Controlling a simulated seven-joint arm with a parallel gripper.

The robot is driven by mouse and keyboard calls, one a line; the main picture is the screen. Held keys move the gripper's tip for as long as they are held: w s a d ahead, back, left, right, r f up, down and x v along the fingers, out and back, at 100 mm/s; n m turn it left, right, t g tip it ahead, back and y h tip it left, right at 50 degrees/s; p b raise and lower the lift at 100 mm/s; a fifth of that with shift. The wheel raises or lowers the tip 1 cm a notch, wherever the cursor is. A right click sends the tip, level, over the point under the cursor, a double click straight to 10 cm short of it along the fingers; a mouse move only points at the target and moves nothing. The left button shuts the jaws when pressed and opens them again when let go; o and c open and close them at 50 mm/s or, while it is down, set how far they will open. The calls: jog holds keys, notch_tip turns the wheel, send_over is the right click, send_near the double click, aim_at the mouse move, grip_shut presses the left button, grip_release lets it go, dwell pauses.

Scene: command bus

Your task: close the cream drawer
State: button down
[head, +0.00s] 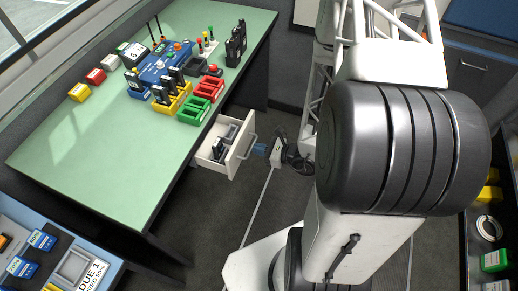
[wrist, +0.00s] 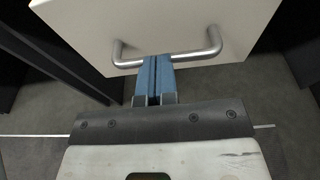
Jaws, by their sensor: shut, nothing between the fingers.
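The cream drawer (head: 218,163) stands pulled out from under the green table, with dark items inside it. Its front panel (wrist: 200,22) fills the top of the wrist view. The grey bar handle (wrist: 190,58) runs across that panel, and it also shows on the drawer front in the head view. My gripper (wrist: 154,62) is shut, its two blue fingers together and empty. The fingertips are at the middle of the handle, right at or just under the bar. I cannot tell whether they touch it. In the head view my gripper (head: 259,149) is just right of the drawer front.
The green table (head: 100,150) carries a blue device (head: 160,65), red bins (head: 208,90), a green bin (head: 193,110) and a yellow bin (head: 172,105) towards its back and right. Grey floor lies open below the drawer. A blue-topped bench (head: 110,270) stands at lower left.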

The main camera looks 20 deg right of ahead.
aim_at(224, 138)
jog(key=shift+w, duration=0.1)
jog(key=shift+w+r+x, duration=0.1)
jog(key=shift+r+x, duration=0.35)
jog(key=shift+x, duration=1.6)
jog(key=shift+w+r+x, duration=0.1)
jog(key=shift+r+x, duration=0.35)
jog(key=shift+x, duration=1.65)
jog(key=shift+w+r+x, duration=0.1)
jog(key=shift+r+x, duration=0.3)
jog(key=shift+x, duration=1.65)
jog(key=shift+w+a, duration=0.35)
jog(key=shift+a, duration=0.2)
jog(key=shift+w+r, duration=0.1)
jog(key=shift+d, duration=0.15)
jog(key=v, duration=1.4)
jog(key=shift+s, duration=0.4)
